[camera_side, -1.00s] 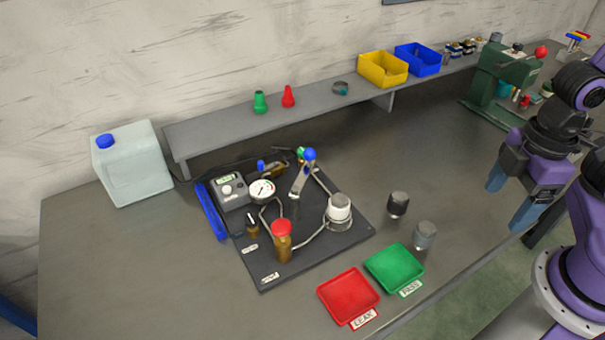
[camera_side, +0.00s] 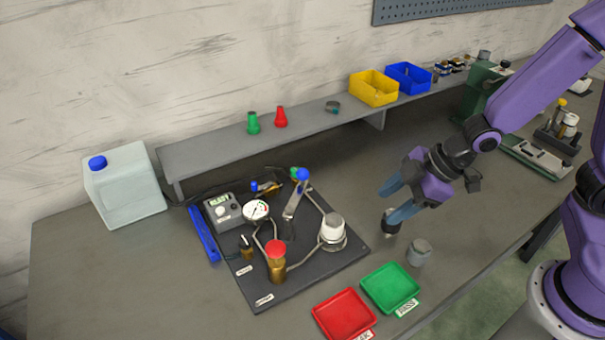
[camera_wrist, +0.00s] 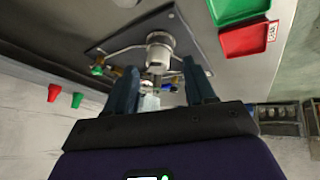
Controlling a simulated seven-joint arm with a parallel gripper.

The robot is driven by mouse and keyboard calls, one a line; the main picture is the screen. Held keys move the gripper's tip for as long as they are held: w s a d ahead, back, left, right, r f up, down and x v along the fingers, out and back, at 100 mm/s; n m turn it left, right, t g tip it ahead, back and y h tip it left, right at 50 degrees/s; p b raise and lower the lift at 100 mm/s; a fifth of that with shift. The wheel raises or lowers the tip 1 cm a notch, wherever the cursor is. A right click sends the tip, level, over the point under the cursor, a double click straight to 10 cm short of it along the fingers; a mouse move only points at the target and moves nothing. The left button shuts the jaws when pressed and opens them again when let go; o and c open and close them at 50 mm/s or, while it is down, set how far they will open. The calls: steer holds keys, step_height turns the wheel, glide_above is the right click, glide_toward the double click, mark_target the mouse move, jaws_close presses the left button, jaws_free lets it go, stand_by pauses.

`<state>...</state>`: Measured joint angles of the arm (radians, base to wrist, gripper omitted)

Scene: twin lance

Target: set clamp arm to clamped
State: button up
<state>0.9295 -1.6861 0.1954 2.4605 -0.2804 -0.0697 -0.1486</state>
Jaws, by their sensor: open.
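The clamp arm is a grey metal lever (camera_side: 294,205) with a blue ball knob (camera_side: 302,174) on top, standing raised on the dark fixture plate (camera_side: 262,292). A white-capped cylinder (camera_side: 333,228) stands in a holder to the right of the lever; it also shows in the wrist view (camera_wrist: 159,46). My gripper (camera_side: 392,202) is open, with blue fingers pointing left, to the right of the plate. It is close to a dark-topped grey cylinder (camera_side: 391,222), which it partly overlaps in the side view; I cannot tell whether they touch. Both fingers show in the wrist view, with the plate beyond them.
A gauge (camera_side: 256,210), a display box (camera_side: 222,208) and a red-capped brass valve (camera_side: 276,262) sit on the plate. Red (camera_side: 343,314) and green (camera_side: 390,287) trays and a grey cylinder (camera_side: 419,252) lie in front. A raised shelf (camera_side: 225,154) runs behind.

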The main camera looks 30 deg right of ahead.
steer(key=w+f+n+t+y, duration=0.1)
steer(key=w+f+t+y, duration=0.1)
steer(key=w+f+y, duration=0.4)
steer(key=m+t+y, duration=0.2)
steer(key=t+y, duration=0.2)
glide_toward(303, 174)
steer(key=x, duration=0.6)
steer(key=w+f+x, duration=0.1)
steer(key=x, duration=0.3)
steer(key=shift+d, duration=0.25)
steer(key=shift+c, duration=0.3)
jaws_close()
